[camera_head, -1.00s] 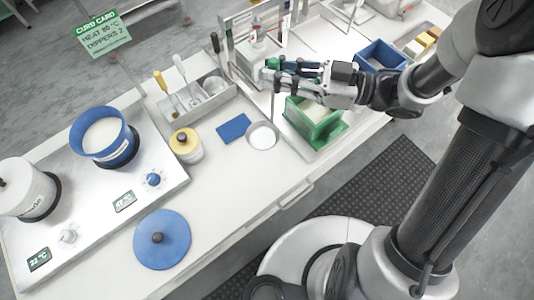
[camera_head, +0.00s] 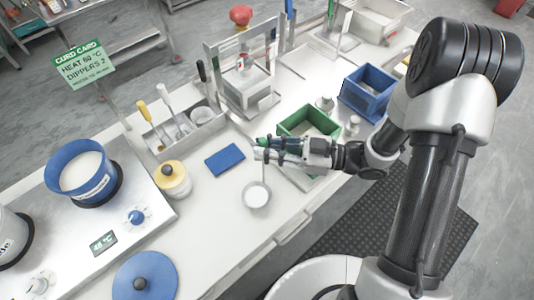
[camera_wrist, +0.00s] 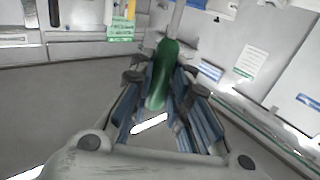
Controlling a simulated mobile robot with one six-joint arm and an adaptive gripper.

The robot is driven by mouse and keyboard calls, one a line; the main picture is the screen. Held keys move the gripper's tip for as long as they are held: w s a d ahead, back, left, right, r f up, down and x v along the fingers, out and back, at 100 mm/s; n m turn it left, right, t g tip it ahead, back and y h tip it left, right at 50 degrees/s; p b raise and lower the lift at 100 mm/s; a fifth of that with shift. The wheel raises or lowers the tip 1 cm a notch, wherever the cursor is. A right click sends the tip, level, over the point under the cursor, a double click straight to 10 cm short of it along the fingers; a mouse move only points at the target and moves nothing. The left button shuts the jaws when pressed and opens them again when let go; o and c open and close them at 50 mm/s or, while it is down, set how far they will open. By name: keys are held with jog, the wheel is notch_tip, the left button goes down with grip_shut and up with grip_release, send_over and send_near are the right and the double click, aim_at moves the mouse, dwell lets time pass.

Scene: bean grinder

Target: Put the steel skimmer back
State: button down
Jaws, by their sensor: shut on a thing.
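My gripper (camera_head: 262,150) is shut on the green handle (camera_wrist: 163,75) of a long tool, which I take to be the steel skimmer. Its thin shaft hangs down to a round pale head (camera_head: 256,195) over the worktop, right of the blue cloth. I cannot tell whether the head touches the surface. In the wrist view the green handle lies between the dark fingers. A grey utensil holder (camera_head: 190,137) stands to the left of my gripper, with a yellow-handled, a white-handled and a black-handled tool in or beside it.
A blue cloth (camera_head: 225,160) and a yellow-lidded jar (camera_head: 174,180) lie left of the head. A green box (camera_head: 309,122) is just behind my gripper, a blue bin (camera_head: 368,92) to the right. A metal frame (camera_head: 240,75) stands behind. A blue pot (camera_head: 83,171) sits on the heater.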

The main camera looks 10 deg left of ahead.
jog(key=shift+f, duration=1)
jog(key=shift+f+b, duration=0.2)
jog(key=shift+b, duration=0.1)
jog(key=c, duration=1.5)
grip_release()
jog(key=shift+r, duration=0.15)
jog(key=d+p, duration=0.2)
jog(key=d, duration=1)
jog(key=shift+w+r+p, duration=0.1)
jog(key=shift+p, duration=0.2)
